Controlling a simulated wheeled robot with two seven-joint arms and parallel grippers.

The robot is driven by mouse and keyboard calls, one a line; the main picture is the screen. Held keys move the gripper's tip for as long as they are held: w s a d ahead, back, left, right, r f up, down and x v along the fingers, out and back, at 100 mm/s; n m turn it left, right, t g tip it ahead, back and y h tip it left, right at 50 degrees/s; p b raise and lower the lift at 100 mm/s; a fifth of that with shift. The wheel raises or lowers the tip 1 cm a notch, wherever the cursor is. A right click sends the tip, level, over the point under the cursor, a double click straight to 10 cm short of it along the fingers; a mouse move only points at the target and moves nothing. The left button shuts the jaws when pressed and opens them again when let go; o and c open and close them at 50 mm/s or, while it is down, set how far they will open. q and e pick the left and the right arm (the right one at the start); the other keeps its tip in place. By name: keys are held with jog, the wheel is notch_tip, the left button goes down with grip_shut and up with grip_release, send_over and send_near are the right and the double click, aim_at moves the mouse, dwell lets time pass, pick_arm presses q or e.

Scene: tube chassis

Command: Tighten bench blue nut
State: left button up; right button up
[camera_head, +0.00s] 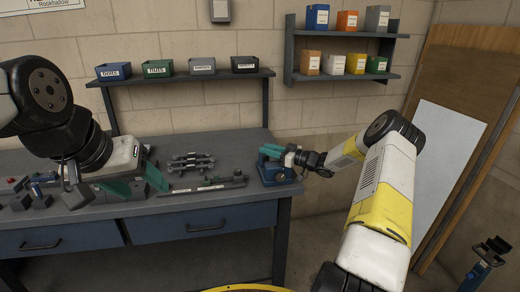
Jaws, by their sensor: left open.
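My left gripper (137,183) is open, its two green fingers spread over the left half of the grey workbench (235,145). No object shows between them. My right gripper (270,151) reaches in from the right to the bench's right end. Its green fingers are at the top of a blue device (277,174) that stands near the front right corner. I cannot tell whether the fingers touch it or grip something. I cannot make out a separate blue nut; the fingers may hide it.
A metal fixture (191,162) and a long flat bar (203,188) lie mid-bench. Small dark parts (42,192) lie at the left. A shelf (185,79) with labelled bins stands behind. A wooden board (470,70) leans at the right.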

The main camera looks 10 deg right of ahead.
grip_shut()
